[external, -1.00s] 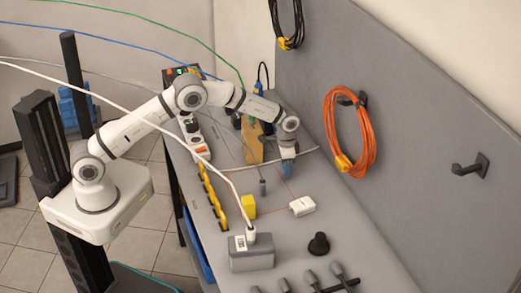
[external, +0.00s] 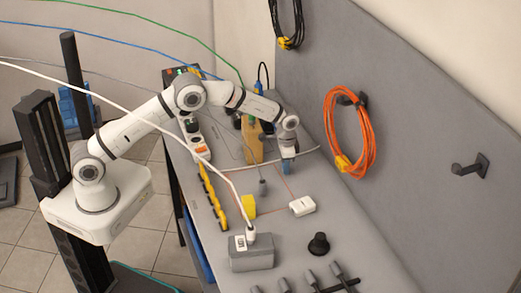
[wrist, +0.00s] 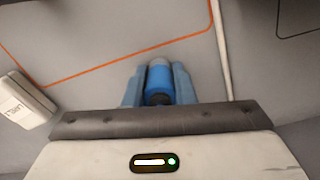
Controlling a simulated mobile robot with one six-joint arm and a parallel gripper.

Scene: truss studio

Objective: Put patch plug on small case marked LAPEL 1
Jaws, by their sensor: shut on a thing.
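My gripper (wrist: 159,88) is shut on the patch plug (wrist: 158,86), a blue cylinder with a grey end, seen between the blue fingers in the wrist view. In the external view my gripper (external: 287,166) is above the far part of the bench, and the plug is too small to tell from the fingers. The small white case (external: 302,205) lies on the bench, nearer the camera and right of my gripper. It also shows at the left of the wrist view (wrist: 24,101), with a dark label too blurred to read surely. Nothing visible lies on it.
A grey box (external: 251,254) with a white-cabled plug, a yellow block (external: 249,206) and a black knob (external: 318,244) stand on the bench (external: 285,225). A white cable crosses above the bench. An orange cable coil (external: 349,130) hangs on the panel. Thin orange lines mark the bench.

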